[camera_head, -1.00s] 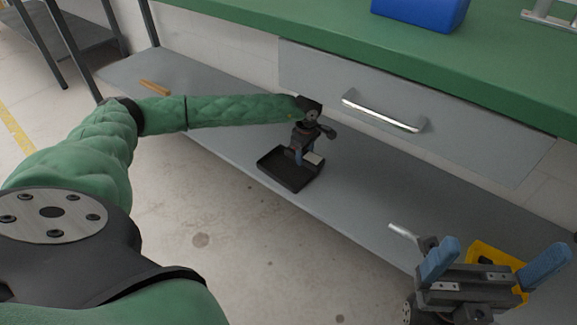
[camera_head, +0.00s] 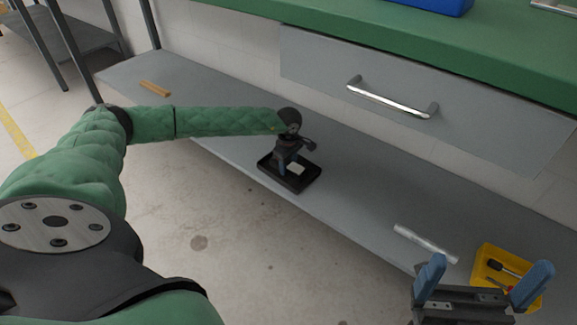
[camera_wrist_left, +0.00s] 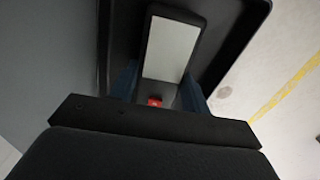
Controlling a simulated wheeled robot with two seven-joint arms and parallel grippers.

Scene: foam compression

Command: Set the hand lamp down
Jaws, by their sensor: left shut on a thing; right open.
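The hand lamp (camera_wrist_left: 170,48) is a dark, flat body with a white panel and a small red button. My left gripper (camera_wrist_left: 166,90) is shut on it, with a blue finger on each side. In the head view, my left gripper (camera_head: 285,164) is over the black tray (camera_head: 300,188) on the grey lower shelf. The lamp's pale panel (camera_head: 296,168) shows within the tray's outline. I cannot tell whether the lamp touches the tray floor. My right gripper (camera_head: 481,284) is open and empty at the lower right.
A yellow bin (camera_head: 480,268) with tools stands on the shelf by my right gripper. A clear or silvery rod (camera_head: 425,243) lies left of it. A wooden piece (camera_head: 155,87) lies at the far left. The drawer with its handle (camera_head: 392,98) and the green worktop (camera_head: 400,40) overhang the shelf.

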